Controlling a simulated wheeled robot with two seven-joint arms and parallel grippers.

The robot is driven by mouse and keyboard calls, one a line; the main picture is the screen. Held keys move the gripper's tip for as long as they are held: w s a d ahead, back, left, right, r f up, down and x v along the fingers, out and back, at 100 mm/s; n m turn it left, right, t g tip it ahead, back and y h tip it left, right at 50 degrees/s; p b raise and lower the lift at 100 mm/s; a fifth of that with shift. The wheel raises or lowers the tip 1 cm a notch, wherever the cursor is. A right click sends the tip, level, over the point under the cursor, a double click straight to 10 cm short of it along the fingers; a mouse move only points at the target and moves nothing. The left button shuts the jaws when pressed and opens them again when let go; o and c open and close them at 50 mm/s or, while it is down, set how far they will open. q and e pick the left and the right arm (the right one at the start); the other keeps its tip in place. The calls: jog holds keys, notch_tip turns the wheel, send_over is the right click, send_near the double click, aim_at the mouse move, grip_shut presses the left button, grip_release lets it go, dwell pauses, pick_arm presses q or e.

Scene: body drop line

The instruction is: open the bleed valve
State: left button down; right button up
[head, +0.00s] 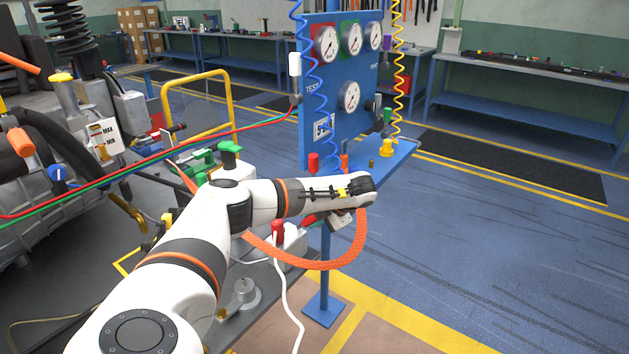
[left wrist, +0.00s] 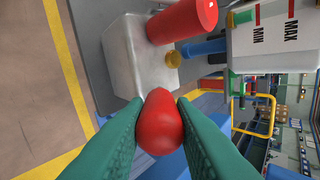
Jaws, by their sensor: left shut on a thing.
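In the left wrist view, my left gripper (left wrist: 161,106) has its two green fingers closed on a rounded red handle (left wrist: 159,126), one finger on each side. I take this for the bleed valve's handle, but no label shows. A pale block (left wrist: 128,62) lies just beyond it, with a red cylinder (left wrist: 190,20) and a small brass knob (left wrist: 173,60). In the head view, my left arm reaches in from the lower left, and its wrist hides most of the gripper and handle. The block (head: 292,245) and red cylinder (head: 278,229) show below the forearm. My right gripper is out of view.
A blue gauge panel (head: 337,90) stands just beyond my left wrist, with coiled hoses hanging by it. Red and green lines cross there. Floor (head: 480,250) at right is clear.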

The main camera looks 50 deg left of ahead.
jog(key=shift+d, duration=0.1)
pick_arm(q)
jog(key=c, duration=1.2)
grip_release()
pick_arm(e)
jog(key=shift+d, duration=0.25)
pick_arm(q)
jog(key=shift+d, duration=0.1)
jog(key=b+v, duration=0.2)
jog(key=v, duration=1)
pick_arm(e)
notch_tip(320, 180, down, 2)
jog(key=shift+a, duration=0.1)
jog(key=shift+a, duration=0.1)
